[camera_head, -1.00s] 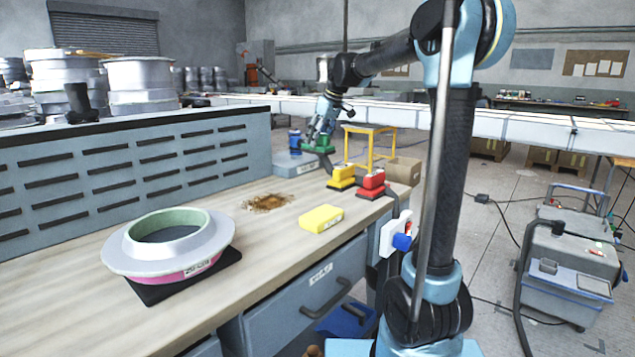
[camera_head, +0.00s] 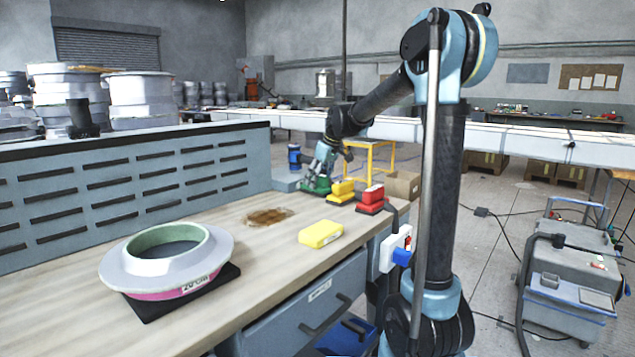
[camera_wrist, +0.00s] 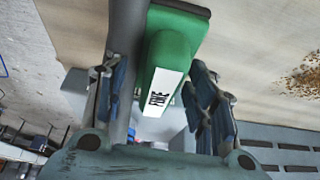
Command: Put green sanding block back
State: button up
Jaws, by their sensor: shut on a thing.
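The green sanding block (camera_head: 315,187) is at the far end of the workbench, beside the yellow sanding block (camera_head: 341,192) and the red sanding block (camera_head: 371,198). My gripper (camera_head: 322,172) is shut on the green block from above. In the wrist view the green block (camera_wrist: 172,50), with a white label on its end, lies between the two fingers of my gripper (camera_wrist: 163,98). The block is at or very near the bench top; I cannot tell whether it touches.
A yellow sponge-like block (camera_head: 321,233) and a brown dust patch (camera_head: 269,216) lie on the bench. A ring-shaped mould (camera_head: 168,258) stands at the near left. A slotted grey panel (camera_head: 120,180) runs along the bench's back. A cardboard box (camera_head: 403,185) stands beyond.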

jog(key=shift+f, duration=0.1)
jog(key=o, duration=1)
jog(key=v, duration=1.2)
jog(key=shift+a, duration=0.1)
